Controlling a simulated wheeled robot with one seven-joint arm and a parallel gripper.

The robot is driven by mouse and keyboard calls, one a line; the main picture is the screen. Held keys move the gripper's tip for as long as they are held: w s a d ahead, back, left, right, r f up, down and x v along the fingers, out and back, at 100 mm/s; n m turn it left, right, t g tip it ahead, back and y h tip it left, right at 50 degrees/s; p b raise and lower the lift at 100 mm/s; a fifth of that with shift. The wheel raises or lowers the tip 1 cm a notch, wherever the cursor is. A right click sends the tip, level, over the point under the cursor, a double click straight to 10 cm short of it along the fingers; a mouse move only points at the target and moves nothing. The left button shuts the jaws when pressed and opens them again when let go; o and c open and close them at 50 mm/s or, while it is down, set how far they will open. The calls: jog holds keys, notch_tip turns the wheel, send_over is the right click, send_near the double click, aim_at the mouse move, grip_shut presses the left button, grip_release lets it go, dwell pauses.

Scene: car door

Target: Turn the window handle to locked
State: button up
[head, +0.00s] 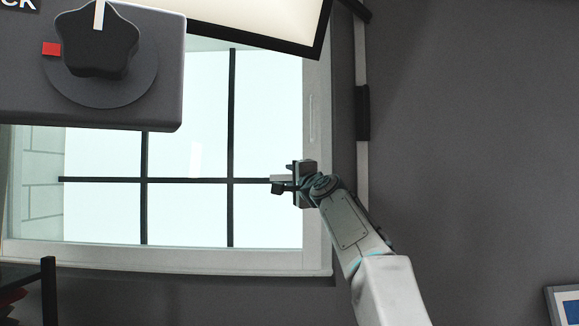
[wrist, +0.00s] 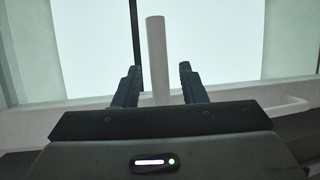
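The window (head: 190,95) has a white frame and dark crossbars and fills the left half of the head view. A plain pale bar, apparently the window handle (wrist: 156,45), stands upright in the wrist view. It appears between my two dark fingers (wrist: 158,75), with a gap on each side. In the head view my gripper (head: 279,184) is in front of the window's right part, and a short light bar (head: 282,179) shows at its fingers, pointing left. My gripper is open. The handle's base is hidden behind my gripper.
A grey panel with a black star-shaped knob (head: 97,38) and a red mark (head: 51,48) covers the upper left of the head view. A pale vertical pole (head: 361,60) runs right of the window.

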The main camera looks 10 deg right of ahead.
jog(key=shift+p+x, duration=0.6)
jog(key=shift+x, duration=0.55)
grip_shut()
